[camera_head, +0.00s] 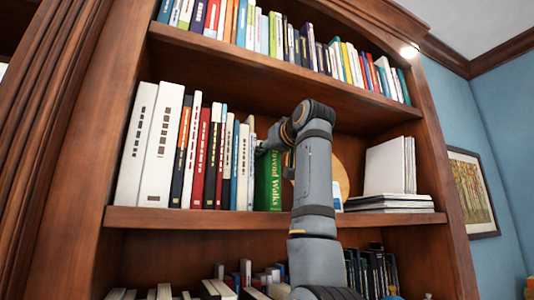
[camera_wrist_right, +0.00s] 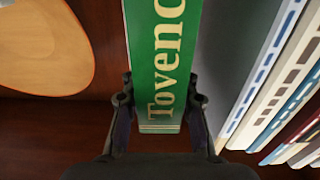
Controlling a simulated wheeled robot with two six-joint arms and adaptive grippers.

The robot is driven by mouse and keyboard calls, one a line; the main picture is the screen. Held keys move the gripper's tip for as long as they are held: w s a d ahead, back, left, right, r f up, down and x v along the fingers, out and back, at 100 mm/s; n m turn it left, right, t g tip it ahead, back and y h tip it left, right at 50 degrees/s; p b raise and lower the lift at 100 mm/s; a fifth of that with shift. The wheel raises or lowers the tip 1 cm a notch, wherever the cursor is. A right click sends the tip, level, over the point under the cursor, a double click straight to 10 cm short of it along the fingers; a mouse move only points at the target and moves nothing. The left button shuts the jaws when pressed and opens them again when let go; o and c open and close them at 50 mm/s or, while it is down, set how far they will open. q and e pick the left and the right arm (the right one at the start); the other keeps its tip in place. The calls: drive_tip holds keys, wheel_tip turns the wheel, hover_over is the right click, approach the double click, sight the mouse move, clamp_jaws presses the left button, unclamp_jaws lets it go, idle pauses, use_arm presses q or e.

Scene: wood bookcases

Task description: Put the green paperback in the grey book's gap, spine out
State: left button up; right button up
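The green paperback (camera_head: 268,182) stands upright at the right end of the middle-shelf row, spine facing out with pale lettering. It also shows in the right wrist view (camera_wrist_right: 163,55). My right gripper (camera_wrist_right: 160,88) has one finger on each side of its spine, and both fingertips appear to touch its sides. In the head view my right arm hides most of this gripper. A plain grey cover face (camera_wrist_right: 225,50) shows beside the green spine; I cannot tell whether it is the grey book. No open gap shows clearly. My left gripper is not in view.
White, dark and red books (camera_head: 205,150) fill the middle shelf (camera_head: 225,220) left of the green one. To its right are a round wooden disc (camera_wrist_right: 45,45), a stack of flat books (camera_head: 390,203) and upright white books (camera_head: 390,165). Shelves above and below hold more books.

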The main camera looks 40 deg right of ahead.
drive_tip(key=o, duration=0.4)
drive_tip(key=shift+o, duration=0.2)
drive_tip(key=v, duration=1.2)
drive_tip(key=shift+s, duration=0.15)
